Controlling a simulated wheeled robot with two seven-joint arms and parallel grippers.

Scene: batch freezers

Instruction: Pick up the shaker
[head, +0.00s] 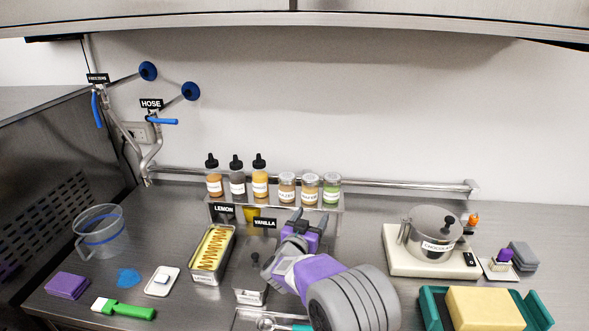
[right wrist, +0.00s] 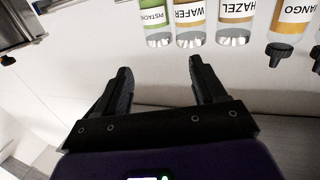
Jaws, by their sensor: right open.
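I cannot tell which one the task means. My right gripper (head: 308,221) is in front of and below these jars. In the right wrist view, upside down, the pistachio jar (right wrist: 157,22), wafer jar (right wrist: 192,22) and hazel jar (right wrist: 235,20) stand beyond the fingertips. My right gripper (right wrist: 160,72) is open with nothing between its fingers. My left gripper is not in view.
Black-capped bottles (head: 237,181) stand left of the jars on the same shelf. A lemon tub (head: 212,255) and a steel tub (head: 250,283) stand on the counter below. A pot (head: 432,235) is at the right, near a yellow block (head: 485,308).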

